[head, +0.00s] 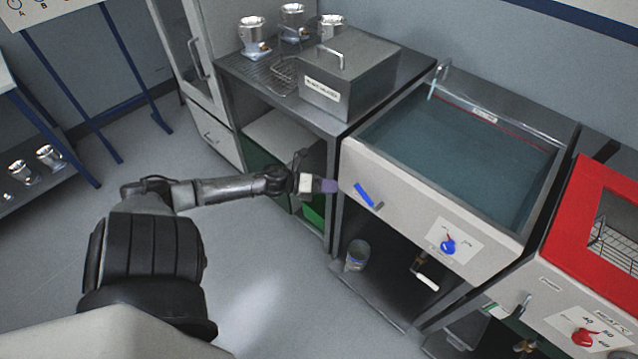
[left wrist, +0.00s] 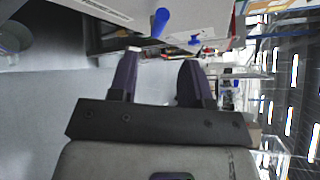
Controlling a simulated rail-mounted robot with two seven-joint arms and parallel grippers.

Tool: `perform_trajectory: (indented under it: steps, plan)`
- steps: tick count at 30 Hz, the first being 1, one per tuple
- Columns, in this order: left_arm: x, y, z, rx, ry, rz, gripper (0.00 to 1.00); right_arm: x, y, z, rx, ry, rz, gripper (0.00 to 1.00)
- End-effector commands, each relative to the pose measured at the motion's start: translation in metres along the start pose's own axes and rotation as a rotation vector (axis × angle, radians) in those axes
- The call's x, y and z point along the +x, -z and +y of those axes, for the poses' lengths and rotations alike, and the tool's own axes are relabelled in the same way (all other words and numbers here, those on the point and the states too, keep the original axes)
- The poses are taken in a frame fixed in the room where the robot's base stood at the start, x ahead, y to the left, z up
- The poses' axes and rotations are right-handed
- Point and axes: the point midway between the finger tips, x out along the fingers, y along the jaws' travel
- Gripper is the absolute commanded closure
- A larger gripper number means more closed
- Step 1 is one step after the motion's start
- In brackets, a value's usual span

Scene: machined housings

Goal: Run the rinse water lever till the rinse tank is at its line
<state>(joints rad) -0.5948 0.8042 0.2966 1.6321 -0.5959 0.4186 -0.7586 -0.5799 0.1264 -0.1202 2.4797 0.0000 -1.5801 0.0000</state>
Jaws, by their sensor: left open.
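The rinse tank (head: 408,190) is a pale-fronted basin of blue-green water (head: 450,150). A red line (head: 500,122) runs along its inside back wall, with the water surface close to it; I cannot measure the gap. A blue lever (head: 368,195) sits tilted on the front panel's left part, and it also shows in the left wrist view (left wrist: 160,22). A pale streak (head: 432,90) hangs below the spout at the tank's back left corner. My left gripper (head: 328,185) is open and empty, left of the lever and apart from it. My right gripper is out of view.
A blue knob (head: 448,247) on a dial plate is right of the lever. A red-topped unit (head: 568,215) stands at right. A lidded metal box (head: 350,80) sits on the left bench. A small can (head: 357,254) stands under the tank. The floor in front is clear.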

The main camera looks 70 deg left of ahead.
Motion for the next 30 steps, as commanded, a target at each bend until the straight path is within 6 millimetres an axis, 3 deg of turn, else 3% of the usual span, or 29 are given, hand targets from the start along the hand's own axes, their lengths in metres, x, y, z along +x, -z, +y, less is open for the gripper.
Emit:
perform_trajectory:
  steps: [3, 9, 30]
  plan:
    - [-0.015, 0.000, 0.000, -0.002, -0.002, 0.000, 0.56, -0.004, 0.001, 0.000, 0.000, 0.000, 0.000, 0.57]
    - [-0.027, 0.000, 0.000, -0.002, 0.000, 0.000, 0.56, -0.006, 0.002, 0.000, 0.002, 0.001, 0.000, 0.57]
    - [-0.029, 0.000, 0.000, 0.000, 0.000, 0.000, 0.56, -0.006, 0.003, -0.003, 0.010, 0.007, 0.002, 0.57]
